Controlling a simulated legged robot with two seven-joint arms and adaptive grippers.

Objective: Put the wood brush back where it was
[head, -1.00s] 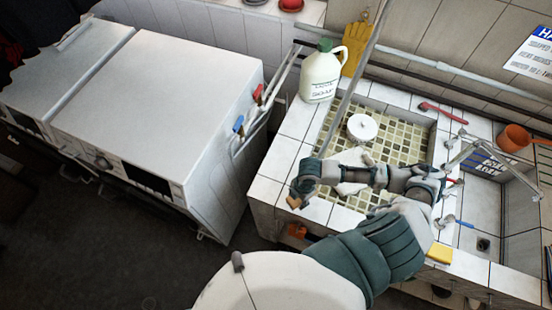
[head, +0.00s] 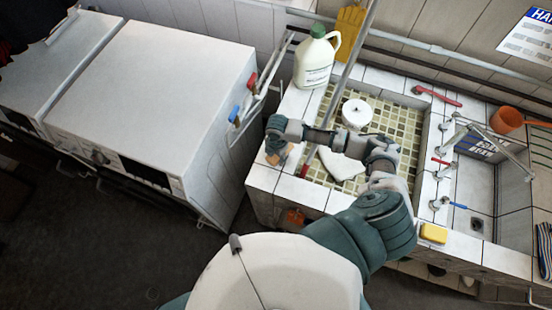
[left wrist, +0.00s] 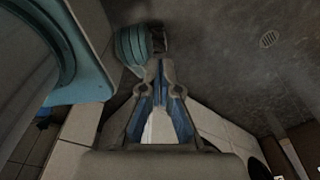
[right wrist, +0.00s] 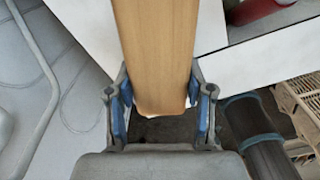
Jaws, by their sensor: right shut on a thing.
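The wood brush shows as a flat, light-brown wooden piece (right wrist: 155,50) in the right wrist view. My right gripper (right wrist: 160,108) is shut on it, with a blue-padded finger on each side. In the head view my right gripper (head: 276,148) is over the near-left rim of the tiled sink (head: 315,195). The brush is mostly hidden there by the gripper. My left gripper (left wrist: 158,75) shows in its wrist view, its fingertips together and nothing seen between them. It is not seen in the head view.
A soap jug (head: 315,62) stands on the back-left rim. A white round item (head: 356,112) and a white cloth-like piece (head: 340,167) lie in the basin. A slanted pole (head: 352,58) crosses above the sink. A yellow sponge (head: 433,233) is on the front rim. White machines (head: 150,90) stand left.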

